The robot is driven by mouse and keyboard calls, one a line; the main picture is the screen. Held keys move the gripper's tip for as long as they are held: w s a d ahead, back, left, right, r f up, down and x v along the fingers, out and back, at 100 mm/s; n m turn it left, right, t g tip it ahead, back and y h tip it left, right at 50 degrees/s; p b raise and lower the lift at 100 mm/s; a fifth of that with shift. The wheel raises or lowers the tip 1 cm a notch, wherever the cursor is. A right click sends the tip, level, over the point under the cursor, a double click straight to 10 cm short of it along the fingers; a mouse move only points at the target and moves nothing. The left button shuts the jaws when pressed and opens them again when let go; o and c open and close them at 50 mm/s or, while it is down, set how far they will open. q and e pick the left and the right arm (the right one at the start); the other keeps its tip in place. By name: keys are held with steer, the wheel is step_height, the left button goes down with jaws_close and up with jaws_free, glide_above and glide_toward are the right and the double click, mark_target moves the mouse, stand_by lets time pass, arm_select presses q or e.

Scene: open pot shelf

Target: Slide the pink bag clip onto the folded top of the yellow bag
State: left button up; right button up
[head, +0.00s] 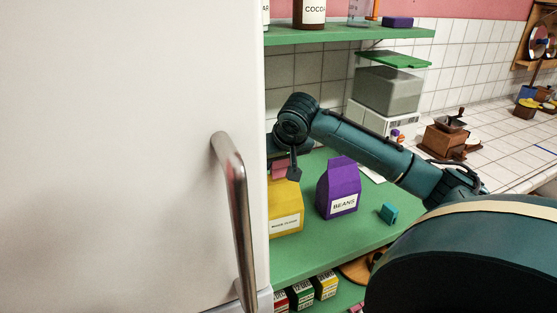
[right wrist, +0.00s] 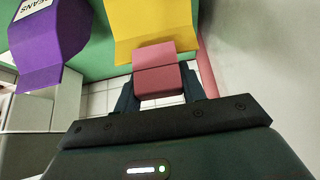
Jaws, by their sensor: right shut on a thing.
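The yellow bag (head: 286,207) stands upright on the green shelf, partly hidden by the white door; its top shows in the right wrist view (right wrist: 150,22). The pink bag clip (head: 279,170) is at the bag's top. In the right wrist view the clip (right wrist: 155,69) overlaps the middle of the bag's top edge; I cannot tell how far the fold sits inside it. My right gripper (right wrist: 159,86) is shut on the clip, one finger on each side. In the head view this gripper (head: 286,170) is just above the bag. My left gripper is not in view.
The purple beans bag (head: 338,190) stands close to the right of the yellow bag. A small teal object (head: 388,213) lies farther right on the shelf (head: 310,250). The large white door (head: 120,150) with a metal handle (head: 236,215) blocks the left. An upper green shelf (head: 350,36) is overhead.

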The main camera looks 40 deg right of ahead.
steer(key=shift+f, duration=0.8)
stand_by(0.4)
steer(key=o, duration=1)
steer(key=shift+o, duration=0.2)
steer(key=shift+r, duration=0.1)
steer(key=v, duration=1.3)
